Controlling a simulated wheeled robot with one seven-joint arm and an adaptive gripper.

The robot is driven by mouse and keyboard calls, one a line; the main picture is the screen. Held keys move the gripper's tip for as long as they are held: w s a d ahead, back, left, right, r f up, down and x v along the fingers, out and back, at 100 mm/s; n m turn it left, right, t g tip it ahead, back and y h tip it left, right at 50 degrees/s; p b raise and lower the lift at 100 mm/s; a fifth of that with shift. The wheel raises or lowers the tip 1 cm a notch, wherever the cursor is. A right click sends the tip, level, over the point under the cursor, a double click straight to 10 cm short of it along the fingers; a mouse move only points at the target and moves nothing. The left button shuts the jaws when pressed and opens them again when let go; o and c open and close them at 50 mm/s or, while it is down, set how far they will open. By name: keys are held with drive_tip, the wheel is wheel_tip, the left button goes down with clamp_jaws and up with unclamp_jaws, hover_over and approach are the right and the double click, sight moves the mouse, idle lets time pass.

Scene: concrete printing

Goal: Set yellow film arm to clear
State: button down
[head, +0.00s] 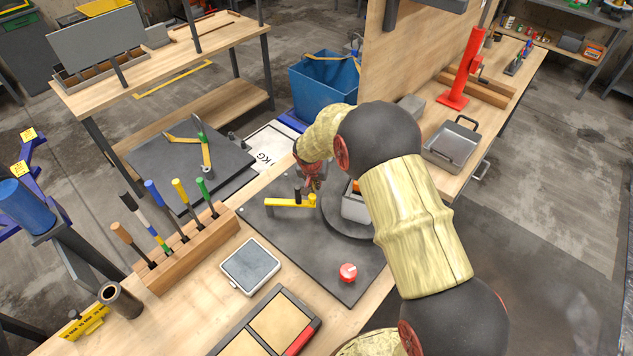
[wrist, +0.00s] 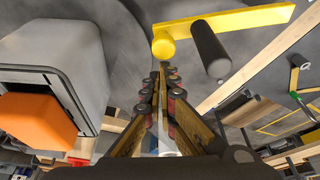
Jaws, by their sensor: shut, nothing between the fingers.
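The yellow film arm (head: 288,203) lies on the dark plate on the bench, with a black upright knob beside it. In the wrist view the yellow arm (wrist: 235,26) runs across the top, with a round yellow post at its left end and the black knob (wrist: 210,48) below it. My gripper (head: 312,184) is just above and beside the film arm's right end. In the wrist view my gripper (wrist: 164,72) has its fingers together with nothing between them, close to the yellow post. Whether it touches the post is unclear.
A grey box with an orange insert (wrist: 38,120) stands left of my gripper in the wrist view. A wooden rack of colored-handled tools (head: 190,245) and a grey-topped scale (head: 250,265) stand left.

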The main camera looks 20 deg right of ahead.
idle(0.3)
drive_tip(key=shift+s+a+f+m+b, duration=0.1)
drive_tip(key=shift+s+m+b, duration=0.4)
drive_tip(key=shift+b, duration=0.55)
drive_tip(key=shift+s, duration=0.15)
drive_tip(key=b, duration=0.1)
drive_tip(key=s+m+b, duration=0.1)
drive_tip(key=b, duration=0.1)
drive_tip(key=shift+s+a+f+h, duration=0.15)
drive_tip(key=shift+s+a+h, duration=0.1)
drive_tip(key=shift+h, duration=0.05)
drive_tip(key=s+a+m+g+h+b, duration=0.1)
drive_tip(key=s+a+m+b, duration=0.3)
drive_tip(key=s+b, duration=0.3)
drive_tip(key=shift+s+a+r+m+g+b, duration=0.2)
drive_tip(key=shift+s+a+m+g+b, duration=0.2)
drive_tip(key=shift+b, duration=0.1)
drive_tip(key=shift+w, duration=0.1)
